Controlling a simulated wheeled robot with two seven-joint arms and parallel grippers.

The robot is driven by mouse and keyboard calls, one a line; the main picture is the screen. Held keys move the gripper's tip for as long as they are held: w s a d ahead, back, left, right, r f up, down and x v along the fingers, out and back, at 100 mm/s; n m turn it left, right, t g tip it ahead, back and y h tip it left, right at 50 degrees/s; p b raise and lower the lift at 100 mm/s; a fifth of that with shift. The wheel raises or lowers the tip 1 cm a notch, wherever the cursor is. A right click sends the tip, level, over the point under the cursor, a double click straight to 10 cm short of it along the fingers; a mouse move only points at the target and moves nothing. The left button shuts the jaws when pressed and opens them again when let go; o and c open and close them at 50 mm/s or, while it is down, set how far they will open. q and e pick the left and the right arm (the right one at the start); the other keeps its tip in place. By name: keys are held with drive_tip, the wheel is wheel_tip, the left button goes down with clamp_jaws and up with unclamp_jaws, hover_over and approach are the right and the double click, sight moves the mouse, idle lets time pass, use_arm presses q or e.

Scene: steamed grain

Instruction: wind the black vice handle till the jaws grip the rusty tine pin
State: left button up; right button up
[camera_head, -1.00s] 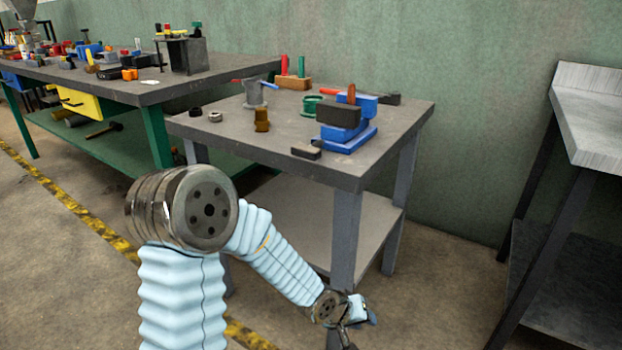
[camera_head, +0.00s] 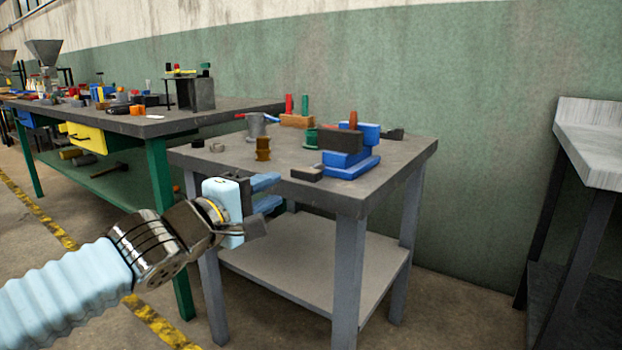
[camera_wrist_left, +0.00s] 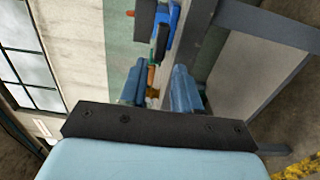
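The blue vice (camera_head: 350,167) stands near the right front corner of the smaller grey bench. The rusty tine pin (camera_head: 353,119) stands upright at its jaws; whether they touch it I cannot tell. The black vice handle (camera_head: 306,173) sticks out toward the bench's front edge. My left gripper (camera_head: 266,193) is open and empty, its two blue fingers apart, in front of the bench edge and left of the handle. In the left wrist view the open fingers (camera_wrist_left: 160,92) point toward the bench, with the blue vice (camera_wrist_left: 171,30) beyond them. My right gripper is out of view.
The grey bench top (camera_head: 230,157) also holds a rusty brown cylinder (camera_head: 263,149), a grey cup (camera_head: 256,126), a green spool (camera_head: 311,138) and a wooden block (camera_head: 297,121). A cluttered green-legged bench (camera_head: 130,125) stands left. A pale table (camera_head: 590,145) is at right.

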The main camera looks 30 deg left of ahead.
sight(311, 171)
use_arm(q)
drive_tip(key=w+b, duration=0.1)
drive_tip(key=w, duration=0.3)
drive_tip(key=w+b, duration=0.1)
drive_tip(key=w, duration=0.3)
drive_tip(key=w+d, duration=0.1)
drive_tip(key=w, duration=0.3)
drive_tip(key=shift+f+b, duration=0.15)
drive_tip(key=shift+b, duration=0.25)
drive_tip(key=shift+w, duration=0.45)
clamp_jaws()
drive_tip(key=shift+m, duration=0.3)
